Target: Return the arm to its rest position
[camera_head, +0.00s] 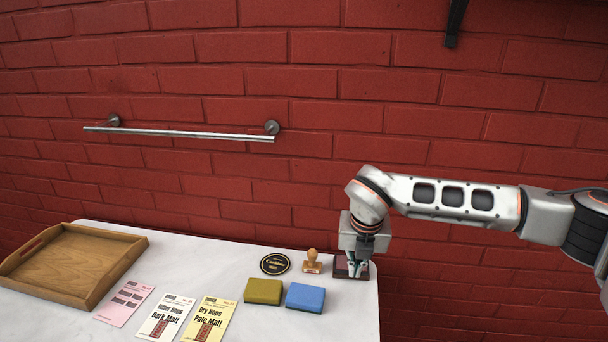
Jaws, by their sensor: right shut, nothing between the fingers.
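My right arm reaches in from the right side of the head view. Its gripper (355,266) points down at the back right of the white table, over a dark ink pad (341,268). The gripper is shut with nothing between its fingers. It partly hides the pad, and I cannot tell whether the fingertips touch it. A wooden-handled stamp (312,262) stands upright just left of the pad, apart from the gripper. My left gripper is not in view.
A wooden tray (118,272) lies at the table's left. Several paper cards, a round black coaster (275,263), a yellow sponge (263,291) and a blue sponge (305,297) lie on the white table (215,258). A metal rail (180,133) is on the brick wall behind.

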